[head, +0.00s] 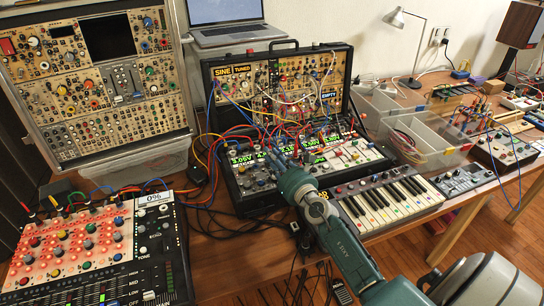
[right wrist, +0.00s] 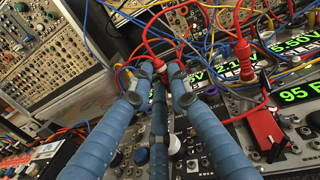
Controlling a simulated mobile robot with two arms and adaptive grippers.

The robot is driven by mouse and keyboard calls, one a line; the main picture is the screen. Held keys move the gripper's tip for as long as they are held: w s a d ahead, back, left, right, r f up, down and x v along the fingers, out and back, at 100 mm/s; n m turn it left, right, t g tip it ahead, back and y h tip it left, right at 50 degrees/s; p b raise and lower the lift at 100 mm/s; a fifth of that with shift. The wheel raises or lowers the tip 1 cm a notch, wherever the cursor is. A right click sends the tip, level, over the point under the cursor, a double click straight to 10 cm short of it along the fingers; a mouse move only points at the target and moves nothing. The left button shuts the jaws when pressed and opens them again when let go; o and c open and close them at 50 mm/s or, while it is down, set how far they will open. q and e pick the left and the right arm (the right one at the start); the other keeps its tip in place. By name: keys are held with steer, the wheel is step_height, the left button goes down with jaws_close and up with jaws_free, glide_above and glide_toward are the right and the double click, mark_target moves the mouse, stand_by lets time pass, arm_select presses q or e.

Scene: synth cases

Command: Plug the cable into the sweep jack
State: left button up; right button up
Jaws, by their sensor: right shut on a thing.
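My right gripper (head: 284,163) reaches in over the lower panel of the open black synth case (head: 236,192). In the right wrist view its blue fingers (right wrist: 159,84) are closed in around a red plug (right wrist: 160,67). A red cable (right wrist: 149,40) runs up from this plug. In the head view the plug is hidden by the gripper and the tangle of cables. I cannot read a sweep label in either view, so I cannot tell which jack it is. My left gripper is not in view.
Another red plug (right wrist: 244,58) stands upright in the panel, right of the fingers. Many patch cables cross the panel. A keyboard (head: 388,203) lies right of the case, a mixer (head: 158,245) at front left, a laptop (head: 232,32) and clear bins (head: 430,138) behind.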

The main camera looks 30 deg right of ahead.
steer(key=shift+f+b, duration=0.6)
steer(key=shift+f, duration=0.15)
steer(key=shift+r+p, duration=0.6)
steer(key=shift+p, duration=0.1)
stand_by(1.1)
steer(key=shift+f+b, duration=0.45)
steer(key=shift+f, duration=0.15)
